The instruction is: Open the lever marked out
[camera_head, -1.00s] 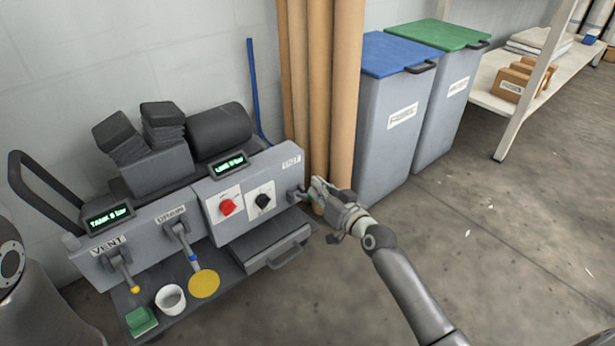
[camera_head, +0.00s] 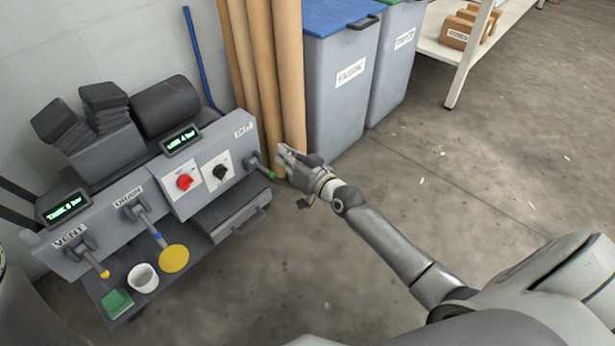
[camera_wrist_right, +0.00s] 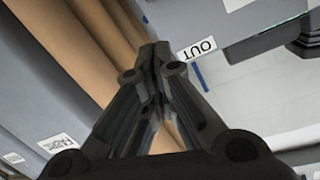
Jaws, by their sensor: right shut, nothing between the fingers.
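The lever marked out (camera_head: 263,169) sits at the right end of the grey machine, below a white OUT label (camera_head: 243,130). It points down and to the right and has a green tip. My right gripper (camera_head: 281,151) is just right of and slightly above the lever's tip, with a small apparent gap. Its fingers are shut and empty. In the right wrist view, the shut fingertips (camera_wrist_right: 154,50) are beside the OUT label (camera_wrist_right: 197,48); I cannot make out the lever clearly there. My left gripper is not in view.
The VENT lever (camera_head: 95,262) and DRAIN lever (camera_head: 146,225) are further left on the machine. A red knob (camera_head: 185,182) and a black knob (camera_head: 220,171) are on its panel. Brown tubes (camera_head: 290,80) and a blue-lidded bin (camera_head: 340,90) stand behind my gripper. The floor at right is open.

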